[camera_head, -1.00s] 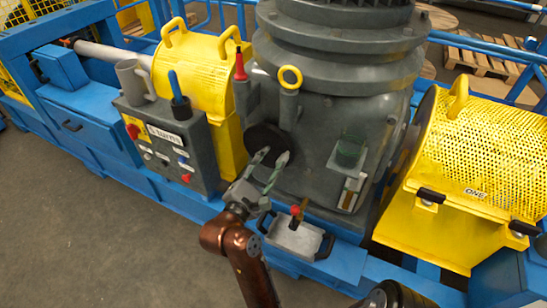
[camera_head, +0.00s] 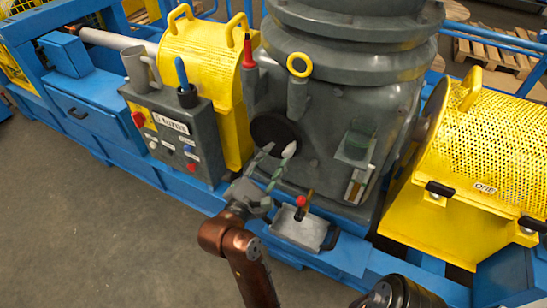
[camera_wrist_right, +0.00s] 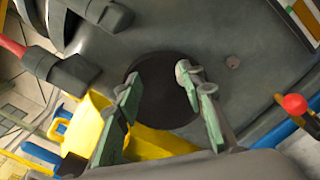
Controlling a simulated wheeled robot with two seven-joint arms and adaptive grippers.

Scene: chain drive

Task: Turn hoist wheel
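A dark round disc (camera_head: 275,130) sits on the front of the large grey machine housing. It is the only wheel-like part near my gripper; whether it is the hoist wheel I cannot tell. My right gripper (camera_head: 278,151) is in front of the disc's lower edge with its two fingers spread apart and nothing between them. In the right wrist view the disc (camera_wrist_right: 165,100) shows between and behind the open fingers (camera_wrist_right: 157,82). Whether the fingertips touch it I cannot tell. My left gripper is not in view.
A grey control box (camera_head: 178,135) with buttons stands left of the housing. A red-handled tool (camera_head: 248,52) and a yellow ring (camera_head: 299,65) are above the disc. A small metal tray (camera_head: 297,232) lies below right. Yellow perforated guards (camera_head: 480,150) flank the housing.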

